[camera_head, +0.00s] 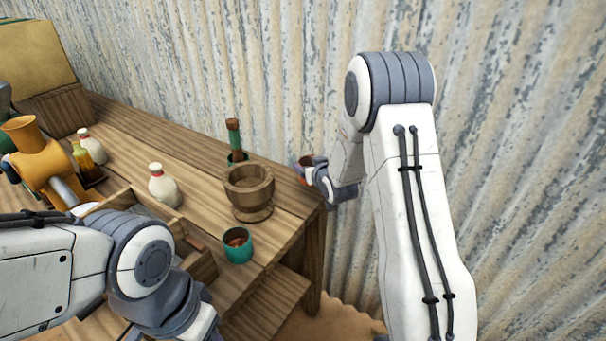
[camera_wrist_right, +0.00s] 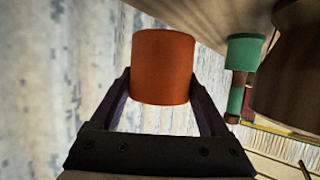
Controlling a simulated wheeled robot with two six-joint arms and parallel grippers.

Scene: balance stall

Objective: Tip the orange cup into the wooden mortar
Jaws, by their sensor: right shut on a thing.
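The orange cup (camera_wrist_right: 163,65) is held between the two fingers of my right gripper (camera_wrist_right: 163,88). In the head view my right gripper (camera_head: 310,172) is at the table's right end, and the orange cup (camera_head: 305,161) shows small and partly covered by it. The wooden mortar (camera_head: 250,205) stands upright on the table, just left of the cup and apart from it. The mortar also shows dark at the right edge of the wrist view (camera_wrist_right: 295,85). What the cup contains is hidden. My left arm enters from the left; its fingers are out of the frame.
A teal cup (camera_head: 238,253) with brown contents stands in front of the mortar. A brown pestle-like stick (camera_head: 233,133) stands in a green cup behind it. White bottles (camera_head: 163,188) and an orange grinder (camera_head: 42,160) are farther left. A corrugated wall (camera_head: 290,70) rises close behind.

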